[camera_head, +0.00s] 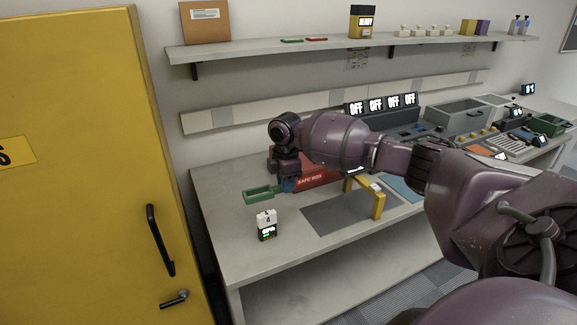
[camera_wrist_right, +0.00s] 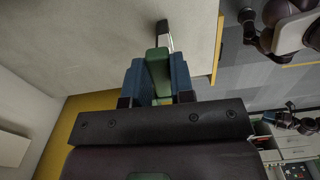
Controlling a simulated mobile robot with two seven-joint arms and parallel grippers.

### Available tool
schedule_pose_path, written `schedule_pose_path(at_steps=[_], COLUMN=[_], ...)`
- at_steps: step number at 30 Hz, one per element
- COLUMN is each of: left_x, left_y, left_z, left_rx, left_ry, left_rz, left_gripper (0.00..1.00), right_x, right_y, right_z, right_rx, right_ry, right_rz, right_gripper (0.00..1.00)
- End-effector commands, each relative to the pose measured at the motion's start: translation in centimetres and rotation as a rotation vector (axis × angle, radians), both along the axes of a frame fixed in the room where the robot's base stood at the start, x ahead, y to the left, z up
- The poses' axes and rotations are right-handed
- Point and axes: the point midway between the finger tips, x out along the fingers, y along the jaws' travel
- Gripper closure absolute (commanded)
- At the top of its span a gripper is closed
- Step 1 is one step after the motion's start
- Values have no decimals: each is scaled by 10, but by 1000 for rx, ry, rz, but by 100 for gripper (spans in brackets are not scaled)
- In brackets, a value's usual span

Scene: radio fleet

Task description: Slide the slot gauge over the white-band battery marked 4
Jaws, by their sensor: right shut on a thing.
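The slot gauge (camera_head: 260,194) is a green open frame with a slot. My right gripper (camera_head: 288,184) is shut on its right end and holds it above the bench. In the right wrist view the green gauge (camera_wrist_right: 158,68) sits between the two blue fingers (camera_wrist_right: 157,82). The battery marked 4 (camera_head: 267,226) has a white top and a dark lower body with a small lit display. It stands upright on the bench, in front of and apart from the gauge in the head view. A pale object beyond the gauge in the wrist view (camera_wrist_right: 163,33) is probably this battery, partly hidden.
A red box labelled SAFE BOX (camera_head: 318,178) lies behind my gripper. A yellow gantry-like frame (camera_head: 378,205) stands by a dark grey mat (camera_head: 338,216). The bench around the battery is clear.

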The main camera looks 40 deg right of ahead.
Motion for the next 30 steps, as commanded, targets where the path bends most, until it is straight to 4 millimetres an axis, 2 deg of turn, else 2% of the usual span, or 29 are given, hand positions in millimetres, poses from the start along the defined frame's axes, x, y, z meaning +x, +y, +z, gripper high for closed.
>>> schedule_pose_path(at_steps=[3, 7, 18, 29, 30], left_x=[-4, -6, -6, -5, -5], left_y=[0, 0, 0, 0, 0], left_z=[6, 5, 5, 18, 15], left_rx=[-5, -7, -7, -7, -7], left_ry=[12, 18, 18, 15, 15], left_rz=[4, 6, 6, 6, 6], left_gripper=[57, 57, 57, 57, 57], right_x=[-4, -5, -5, -5, -5], right_y=[-14, -19, -20, -21, -21], right_z=[-1, -5, -6, -4, -8], right_rx=[0, 0, 0, 1, 2], right_ry=[1, 0, -1, 0, 0], right_rz=[52, 82, 85, 83, 84], right_gripper=[100, 100, 100, 100, 100])
